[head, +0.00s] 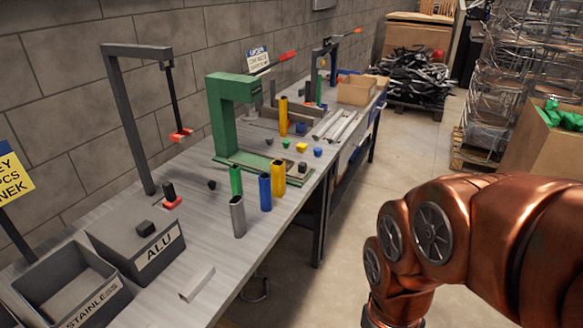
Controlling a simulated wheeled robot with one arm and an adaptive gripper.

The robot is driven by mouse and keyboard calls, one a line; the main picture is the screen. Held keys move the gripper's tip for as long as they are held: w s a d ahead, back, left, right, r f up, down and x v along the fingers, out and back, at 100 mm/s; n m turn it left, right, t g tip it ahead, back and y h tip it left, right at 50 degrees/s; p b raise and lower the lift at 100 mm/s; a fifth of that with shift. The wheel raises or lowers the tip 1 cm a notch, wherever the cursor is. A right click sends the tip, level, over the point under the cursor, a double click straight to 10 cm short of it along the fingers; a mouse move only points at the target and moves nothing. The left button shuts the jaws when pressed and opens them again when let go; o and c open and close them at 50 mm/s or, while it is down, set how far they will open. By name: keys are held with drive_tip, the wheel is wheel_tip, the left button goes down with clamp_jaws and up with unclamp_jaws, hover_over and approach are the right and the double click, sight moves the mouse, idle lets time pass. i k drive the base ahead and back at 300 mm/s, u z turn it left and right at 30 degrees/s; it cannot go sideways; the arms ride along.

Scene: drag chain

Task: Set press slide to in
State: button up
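A green press (222,118) with a C-shaped frame stands on the grey workbench (205,215) near its middle. A flat green-edged base (240,163) extends from its foot toward the bench's front edge. The press slide cannot be told apart clearly at this size, so its position is unclear. A red-tipped lever (287,56) shows at the upper right of the press. My copper arm fills the lower right, beside the bench, and my gripper is outside the picture.
Green, blue, yellow and grey cylinders stand in front of the press, with small coloured blocks nearby. Bins labelled ALU (158,255) and STAINLESS (95,300) sit at the near left. A dark frame (125,115) rises behind them. The floor right of the bench is partly clear.

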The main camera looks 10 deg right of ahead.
sight(300, 171)
drive_tip(key=z, duration=0.1)
drive_tip(key=i, duration=1.2)
drive_tip(key=u, duration=0.1)
